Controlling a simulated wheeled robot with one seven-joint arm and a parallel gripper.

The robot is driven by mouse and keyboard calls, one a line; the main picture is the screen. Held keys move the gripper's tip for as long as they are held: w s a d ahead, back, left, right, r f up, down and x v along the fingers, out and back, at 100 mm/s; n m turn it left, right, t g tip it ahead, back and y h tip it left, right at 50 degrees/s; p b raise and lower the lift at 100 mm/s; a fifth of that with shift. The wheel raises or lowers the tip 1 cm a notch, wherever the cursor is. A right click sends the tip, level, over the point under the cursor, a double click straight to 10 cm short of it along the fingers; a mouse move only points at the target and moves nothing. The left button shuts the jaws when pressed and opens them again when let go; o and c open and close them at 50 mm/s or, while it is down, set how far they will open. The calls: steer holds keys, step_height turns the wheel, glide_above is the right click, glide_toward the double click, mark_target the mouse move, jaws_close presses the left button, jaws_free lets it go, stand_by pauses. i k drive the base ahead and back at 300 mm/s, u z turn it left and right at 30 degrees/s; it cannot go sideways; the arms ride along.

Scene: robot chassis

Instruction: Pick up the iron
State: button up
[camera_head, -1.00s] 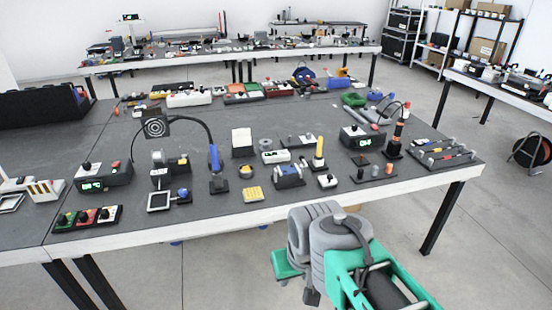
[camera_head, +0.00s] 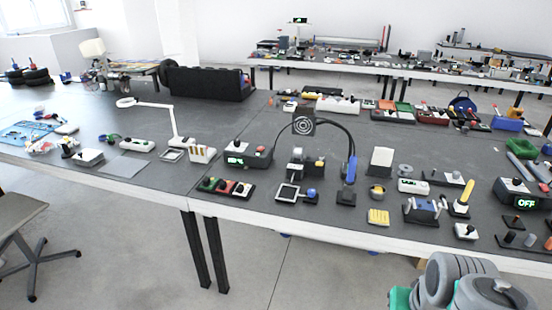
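An upright tool with a blue handle (camera_head: 351,168), which looks like a soldering iron, rests in a small black stand (camera_head: 346,198) on the workbench. A black cable arcs from its top to the left, behind a round patterned disc, towards a dark station box (camera_head: 248,156) with a green display. A second station box (camera_head: 522,195) reading OFF is at the right edge. No iron shows beside that box in this view. Grey and teal links of my arm show at the bottom right, apart from the blue-handled tool. My gripper's fingers are not in view.
The long dark workbench (camera_head: 230,208) has a white front edge. A row of switches (camera_head: 226,188), a yellow block (camera_head: 378,216) and a blue vise-like device (camera_head: 423,211) stand near the blue-handled tool. A chair (camera_head: 22,225) is at the left. Floor before the bench is clear.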

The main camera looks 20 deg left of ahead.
mark_target(350, 181)
steer(key=z, duration=0.9)
steer(key=i, duration=1.75)
steer(key=u, duration=4.2)
